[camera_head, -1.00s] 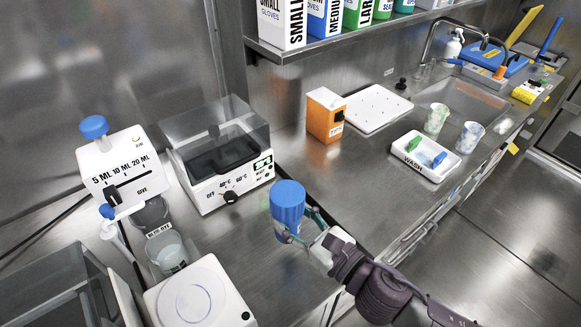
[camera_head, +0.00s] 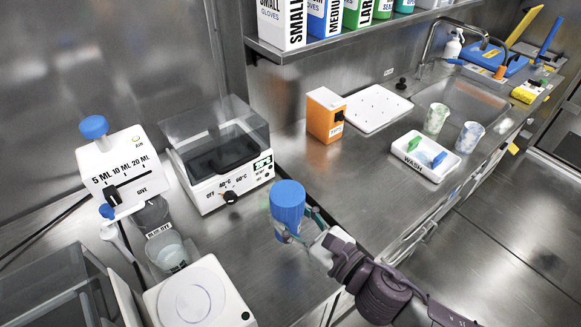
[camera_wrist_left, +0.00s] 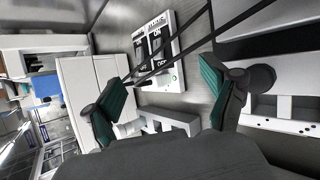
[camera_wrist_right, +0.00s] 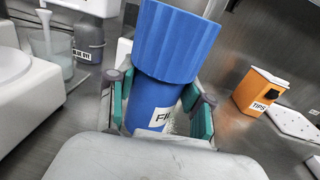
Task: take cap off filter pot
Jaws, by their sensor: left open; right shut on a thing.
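The blue filter pot (camera_head: 284,228) stands upright on the steel counter, its ribbed blue cap (camera_head: 288,196) on top. My right gripper (camera_head: 291,233) is shut on the pot's body, below the cap. In the right wrist view the pot (camera_wrist_right: 150,107) sits between the green finger pads, with the wide cap (camera_wrist_right: 179,42) above them and a partly hidden label on the body. My left gripper (camera_wrist_left: 165,100) is open and empty in the left wrist view, away from the pot; it does not show in the head view.
A heated bath with a clear lid (camera_head: 220,160) stands behind the pot. A white dispenser (camera_head: 122,172), beakers and a white round-topped device (camera_head: 198,296) are at the left. An orange tips box (camera_head: 325,114) and a wash tray (camera_head: 426,157) stand to the right. Counter between is clear.

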